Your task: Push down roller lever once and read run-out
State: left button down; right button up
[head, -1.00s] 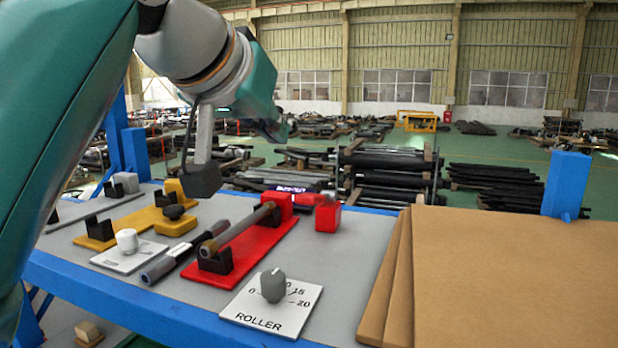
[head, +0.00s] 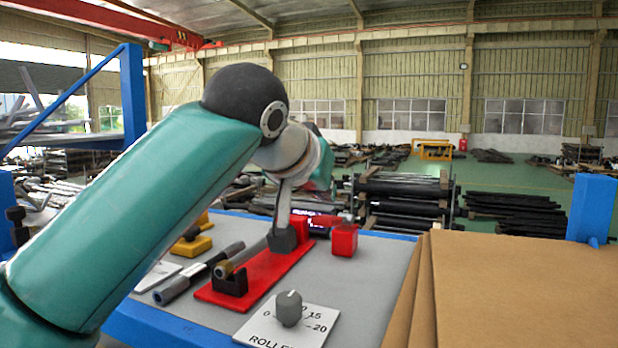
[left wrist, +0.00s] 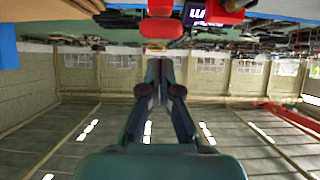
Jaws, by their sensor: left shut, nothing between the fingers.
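The red roller stand (head: 250,283) lies on the grey bench top, partly covered by my left wrist; its near black bracket (head: 230,282) shows. A red block (head: 343,239) stands at its far right end, beside a small dark display (head: 317,225) whose text I cannot read. I cannot tell which red part is the lever. The ROLLER dial card (head: 318,326) with its grey knob (head: 289,308) is in front. In the left wrist view my left gripper (left wrist: 161,65) is shut and empty, fingers apart from the red block (left wrist: 160,27). My right gripper is out of view.
A grey-and-black bar (head: 197,273) and a yellow block (head: 192,246) lie left of the red stand. Brown boards (head: 520,290) stand at the right. A blue post (head: 592,212) rises behind them.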

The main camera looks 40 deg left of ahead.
pick_arm(q)
jog(key=shift+s+d+f, duration=0.1)
jog(key=shift+s+f, duration=0.05)
jog(key=shift+f, duration=0.35)
jog(key=shift+s+f, duration=0.15)
jog(key=shift+f, duration=0.35)
jog(key=shift+s, duration=0.1)
